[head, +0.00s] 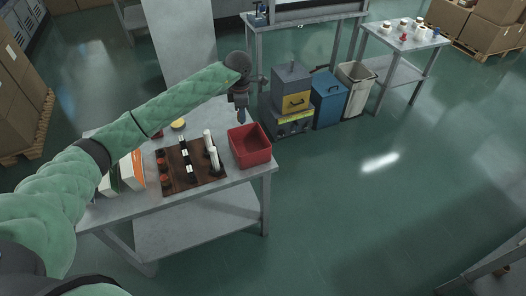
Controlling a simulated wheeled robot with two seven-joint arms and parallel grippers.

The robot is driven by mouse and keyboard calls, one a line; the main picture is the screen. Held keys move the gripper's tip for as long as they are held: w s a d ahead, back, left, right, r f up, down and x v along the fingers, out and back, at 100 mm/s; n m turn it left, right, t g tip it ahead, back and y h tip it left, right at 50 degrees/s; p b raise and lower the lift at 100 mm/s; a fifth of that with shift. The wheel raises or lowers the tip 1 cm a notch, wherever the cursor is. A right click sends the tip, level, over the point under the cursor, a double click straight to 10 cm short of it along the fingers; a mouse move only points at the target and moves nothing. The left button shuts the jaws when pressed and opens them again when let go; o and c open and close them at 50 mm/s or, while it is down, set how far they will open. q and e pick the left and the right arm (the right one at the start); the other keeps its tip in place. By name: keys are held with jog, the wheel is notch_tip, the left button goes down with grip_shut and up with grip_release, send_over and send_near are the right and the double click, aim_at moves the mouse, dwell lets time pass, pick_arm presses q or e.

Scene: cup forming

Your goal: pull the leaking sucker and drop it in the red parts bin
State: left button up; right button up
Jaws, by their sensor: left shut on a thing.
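My left gripper (240,103) is above the table, over the back-left part of the red parts bin (250,158). It is shut on a small dark bluish piece, the sucker (241,116), which hangs below the fingers. The sucker is small in the picture, and its details are hard to make out. The bin is an open red box at the right end of the grey table, and its floor looks empty. My right gripper is not in view.
A brown mat (179,186) left of the bin holds dark and red pieces and white cylinders. Boxes or binders (132,171) stand at the table's left. Behind are a grey-and-yellow unit (292,103), a blue bin (328,99) and a white bin (356,89).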

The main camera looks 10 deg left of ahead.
pick_arm(q)
jog(key=shift+w+d+r, duration=0.1)
jog(key=shift+w, duration=0.2)
jog(key=shift+w+n, duration=0.1)
jog(key=shift+n, duration=0.3)
jog(key=shift+f, duration=0.2)
jog(key=shift+d+f, duration=0.1)
jog(key=shift+f, duration=0.9)
notch_tip(320, 180, down, 4)
jog(key=shift+r+b, duration=0.15)
jog(key=shift+b, duration=0.15)
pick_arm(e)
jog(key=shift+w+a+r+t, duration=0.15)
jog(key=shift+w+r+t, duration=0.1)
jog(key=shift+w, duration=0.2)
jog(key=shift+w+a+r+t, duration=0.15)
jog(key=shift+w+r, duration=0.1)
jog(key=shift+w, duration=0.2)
pick_arm(q)
jog(key=o, duration=1)
jog(key=shift+o, duration=0.2)
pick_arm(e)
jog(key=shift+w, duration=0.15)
